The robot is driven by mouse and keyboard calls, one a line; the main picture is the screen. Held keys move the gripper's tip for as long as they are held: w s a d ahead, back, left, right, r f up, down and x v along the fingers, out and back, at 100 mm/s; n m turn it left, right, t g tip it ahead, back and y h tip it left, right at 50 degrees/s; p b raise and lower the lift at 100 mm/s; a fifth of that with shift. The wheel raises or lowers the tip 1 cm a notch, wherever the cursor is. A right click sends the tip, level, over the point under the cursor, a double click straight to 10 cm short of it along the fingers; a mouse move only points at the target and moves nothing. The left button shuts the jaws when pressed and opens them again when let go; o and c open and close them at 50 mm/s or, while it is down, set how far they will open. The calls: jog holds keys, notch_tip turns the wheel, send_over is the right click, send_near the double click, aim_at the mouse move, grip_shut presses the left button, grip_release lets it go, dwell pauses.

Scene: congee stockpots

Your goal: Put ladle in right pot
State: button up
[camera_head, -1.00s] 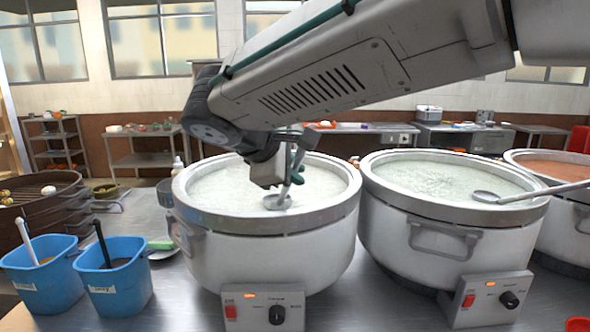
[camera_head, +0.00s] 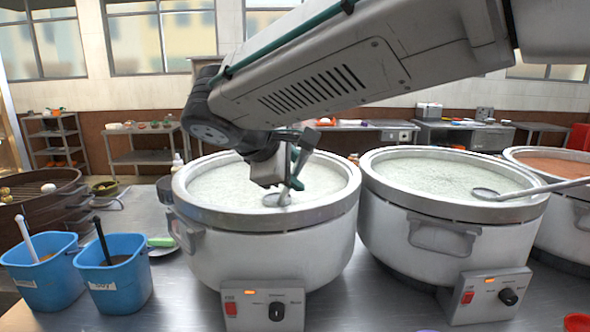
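The left pot (camera_head: 262,251) is a large white cooker full of pale congee. My gripper (camera_head: 284,183) is over it and seems shut on a metal ladle. That ladle's bowl (camera_head: 277,199) is at the congee near the front rim. Its handle (camera_head: 305,150) rises steeply, leaning right, touching no rim. The fingers are partly hidden by my wrist and the handle. The pot to its right (camera_head: 452,258) also holds pale congee. A second ladle (camera_head: 487,193) rests in it, with its handle over the right rim.
A third pot (camera_head: 565,217) with reddish content stands at the right edge. Two blue buckets (camera_head: 116,290) with utensils and a brown round steamer (camera_head: 40,205) are at left. A red bowl (camera_head: 578,323) is at the lower right. The steel counter (camera_head: 345,305) is bare between the pots' front panels.

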jog(key=v, duration=0.7)
jog(key=shift+s+a+r, duration=0.2)
jog(key=shift+a+r, duration=0.05)
